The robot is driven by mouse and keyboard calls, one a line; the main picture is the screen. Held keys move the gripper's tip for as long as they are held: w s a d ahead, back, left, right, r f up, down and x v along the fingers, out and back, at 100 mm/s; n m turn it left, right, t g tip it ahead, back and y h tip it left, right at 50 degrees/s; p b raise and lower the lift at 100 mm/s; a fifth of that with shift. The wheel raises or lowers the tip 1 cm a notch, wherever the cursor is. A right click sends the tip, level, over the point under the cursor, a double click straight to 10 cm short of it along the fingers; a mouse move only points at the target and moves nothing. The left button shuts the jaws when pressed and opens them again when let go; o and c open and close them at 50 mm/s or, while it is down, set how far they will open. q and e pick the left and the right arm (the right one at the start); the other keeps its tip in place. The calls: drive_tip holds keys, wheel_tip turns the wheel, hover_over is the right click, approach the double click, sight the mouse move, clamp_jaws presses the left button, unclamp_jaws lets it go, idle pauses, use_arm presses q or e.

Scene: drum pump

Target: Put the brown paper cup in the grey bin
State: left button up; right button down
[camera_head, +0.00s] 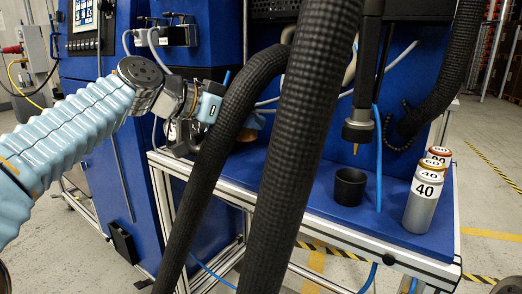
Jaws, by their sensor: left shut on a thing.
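My left gripper (209,104) reaches in from the left over the blue worktop, and a thick black hose hides its fingertips. Just past the hose, at the fingertips, a small brown-tan thing (256,121) shows in part; it looks like the brown paper cup. My left gripper is shut on it. How the cup is tilted, and whether it touches the worktop, is hidden. I see no grey bin in this view.
Two thick black hoses (300,140) cross in front of the worktop (290,165). A black open container (350,187) stands under a nozzle (357,130). Blue machine cabinets rise behind.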

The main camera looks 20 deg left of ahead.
use_arm(q)
drive_tip(key=w+f, duration=0.2)
drive_tip(key=f, duration=0.1)
drive_tip(key=w+d+f, duration=0.1)
drive_tip(key=w+f, duration=0.2)
drive_tip(key=shift+w+d+b, duration=0.1)
drive_tip(key=shift+b, duration=0.3)
drive_tip(key=shift+w+f+b, duration=0.1)
drive_tip(key=shift+f+b, duration=0.3)
drive_tip(key=shift+f, duration=1.2)
drive_tip(key=o, duration=0.6)
drive_tip(key=shift+f, duration=0.15)
drive_tip(key=shift+o, duration=0.8)
